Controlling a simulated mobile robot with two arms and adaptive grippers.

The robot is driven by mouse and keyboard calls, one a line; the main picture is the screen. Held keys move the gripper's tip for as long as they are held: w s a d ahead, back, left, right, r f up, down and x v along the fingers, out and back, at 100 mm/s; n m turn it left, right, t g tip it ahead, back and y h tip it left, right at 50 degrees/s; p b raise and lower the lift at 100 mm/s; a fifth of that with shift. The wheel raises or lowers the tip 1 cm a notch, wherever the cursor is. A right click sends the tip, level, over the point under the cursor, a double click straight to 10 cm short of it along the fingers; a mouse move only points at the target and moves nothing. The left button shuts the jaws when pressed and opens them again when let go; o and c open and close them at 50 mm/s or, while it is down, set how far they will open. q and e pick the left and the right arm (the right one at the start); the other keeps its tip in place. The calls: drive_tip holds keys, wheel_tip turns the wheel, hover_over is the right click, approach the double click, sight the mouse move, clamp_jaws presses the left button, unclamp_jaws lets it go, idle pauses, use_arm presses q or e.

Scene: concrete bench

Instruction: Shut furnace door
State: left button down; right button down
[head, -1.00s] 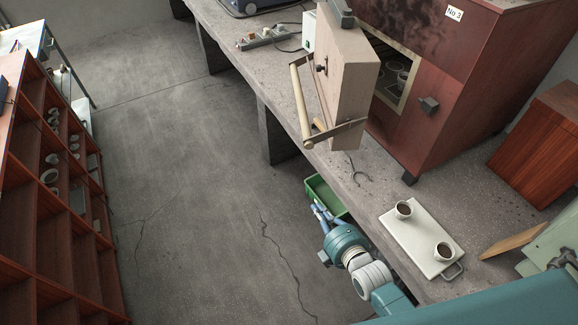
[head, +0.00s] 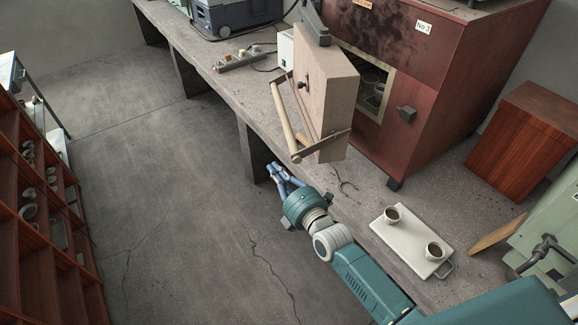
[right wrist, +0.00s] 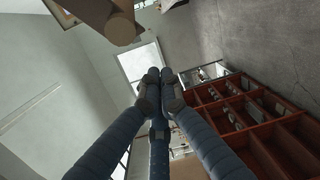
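The red-brown furnace (head: 440,90), labelled No 3, stands on the bench with its front opening showing and cups inside. Its thick pale door (head: 335,100) is swung wide open to the left of the opening. A wooden bar handle (head: 284,122) on metal brackets is on the door's outer face. My right gripper (head: 276,170) is off the bench's front edge, below and left of the handle's lower end, and does not touch it. Its fingers (right wrist: 160,76) are together and empty in the right wrist view; the wooden bar end (right wrist: 119,28) shows above them. My left gripper is not in view.
A white tray (head: 408,255) with two cups lies on the bench at right, near a wooden wedge (head: 498,234). A wooden box (head: 524,140) stands behind. A red shelf (head: 30,230) with crockery is at left. Open floor (head: 170,200) lies between.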

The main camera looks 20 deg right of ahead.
drive_tip(key=d, duration=0.4)
drive_tip(key=shift+s+r+p, duration=0.3)
drive_tip(key=shift+p, duration=0.1)
drive_tip(key=shift+a, duration=0.1)
